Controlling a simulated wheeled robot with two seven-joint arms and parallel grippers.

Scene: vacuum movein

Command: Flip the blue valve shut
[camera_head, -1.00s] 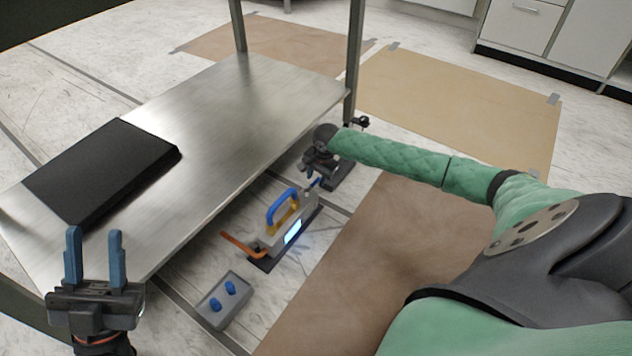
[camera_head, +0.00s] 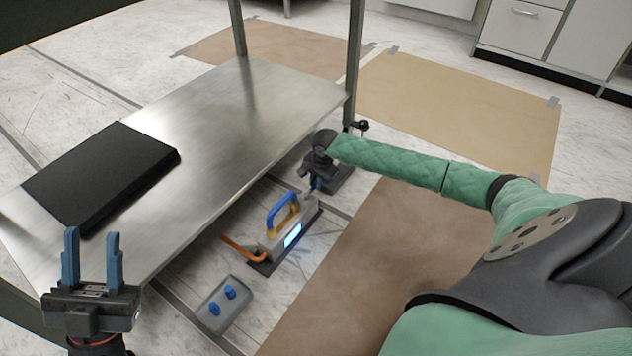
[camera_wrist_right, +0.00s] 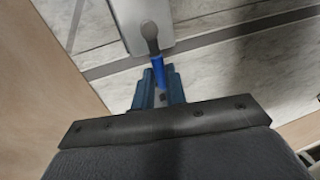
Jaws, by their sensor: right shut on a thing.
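The blue valve (camera_wrist_right: 158,72) is a short blue lever on a grey rounded pivot, fixed to a light grey unit (camera_wrist_right: 140,20) in the right wrist view. My right gripper (camera_wrist_right: 160,86) has its two blue fingers close on either side of the lever's end, shut on it. In the head view the right gripper (camera_head: 315,184) is low at the unit's far end, and the lever is hard to tell from the fingers. The unit (camera_head: 272,236) carries a blue and yellow handle, an orange hose and a lit screen. My left gripper (camera_head: 92,262) is open and empty at the lower left.
A steel table (camera_head: 235,120) with a black slab (camera_head: 100,172) stands left of the unit, its edge and legs close by. A grey box with two blue knobs (camera_head: 210,322) lies on the floor nearer me. Brown sheets (camera_head: 350,270) cover floor to the right.

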